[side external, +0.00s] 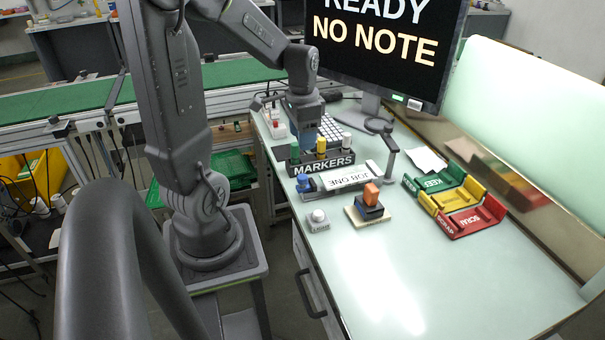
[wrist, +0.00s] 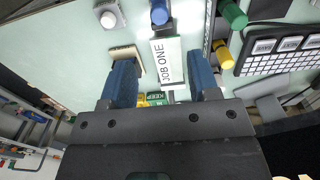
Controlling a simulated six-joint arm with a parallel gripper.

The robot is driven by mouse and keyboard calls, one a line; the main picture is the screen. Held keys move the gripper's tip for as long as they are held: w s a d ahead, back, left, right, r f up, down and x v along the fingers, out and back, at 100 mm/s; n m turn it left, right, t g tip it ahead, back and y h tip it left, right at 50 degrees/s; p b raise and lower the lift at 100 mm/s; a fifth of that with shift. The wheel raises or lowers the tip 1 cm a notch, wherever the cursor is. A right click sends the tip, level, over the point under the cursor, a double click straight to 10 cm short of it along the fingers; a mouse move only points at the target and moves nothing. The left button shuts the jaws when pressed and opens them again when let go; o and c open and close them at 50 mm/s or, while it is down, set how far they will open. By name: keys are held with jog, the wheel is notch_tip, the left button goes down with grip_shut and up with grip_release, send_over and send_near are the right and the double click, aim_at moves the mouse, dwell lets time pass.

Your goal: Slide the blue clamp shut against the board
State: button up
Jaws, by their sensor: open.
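The white board marked JOB ONE (side external: 347,178) lies in a fixture on the bench, and it shows between my fingers in the wrist view (wrist: 167,62). The blue clamp (side external: 303,184) is at the board's left end; in the wrist view the blue clamp (wrist: 159,12) is just beyond the board's top edge. A small gap seems to lie between them. My gripper (side external: 306,135) is above the marker rack in the side view, partly hidden behind it. In the wrist view my gripper (wrist: 162,72) has its two blue fingers spread, with nothing held between them.
The MARKERS rack (side external: 322,169) stands behind the board. A stamp with an orange handle (side external: 371,194) and a grey button box (side external: 318,220) are in front. Green KEEP, yellow and red SCRAP trays (side external: 474,220) lie to the right. The front bench is clear.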

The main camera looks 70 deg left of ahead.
aim_at(302, 176)
notch_tip(302, 176, down, 12)
jog(key=shift+r, duration=0.1)
jog(key=shift+c, duration=0.4)
grip_shut()
dwell(0.3)
